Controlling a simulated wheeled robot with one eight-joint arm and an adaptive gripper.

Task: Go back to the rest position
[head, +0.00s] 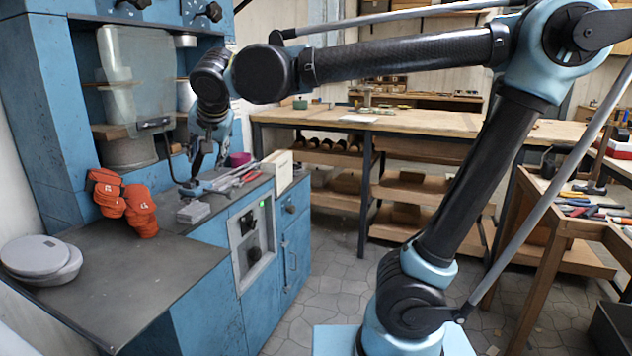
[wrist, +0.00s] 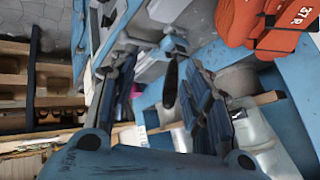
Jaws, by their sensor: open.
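My gripper (head: 203,160) hangs at the end of my arm above the back part of the machine's dark counter, close to some tools and grey blocks. In the wrist view my gripper (wrist: 156,62) has its two blue fingers spread apart. I see nothing clamped between them. A dark oval shape shows beyond the gap, and I cannot tell what it is. In the head view the fingertips overlap the clutter on the counter, so I cannot tell whether they touch anything.
Orange gloves (head: 139,208) lie on the machine's counter (head: 120,284), left of my gripper; they also show in the wrist view (wrist: 272,24). Grey round discs (head: 38,258) lie at the counter's left edge. A wooden workbench (head: 420,122) stands behind. A tool table (head: 560,215) is at right.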

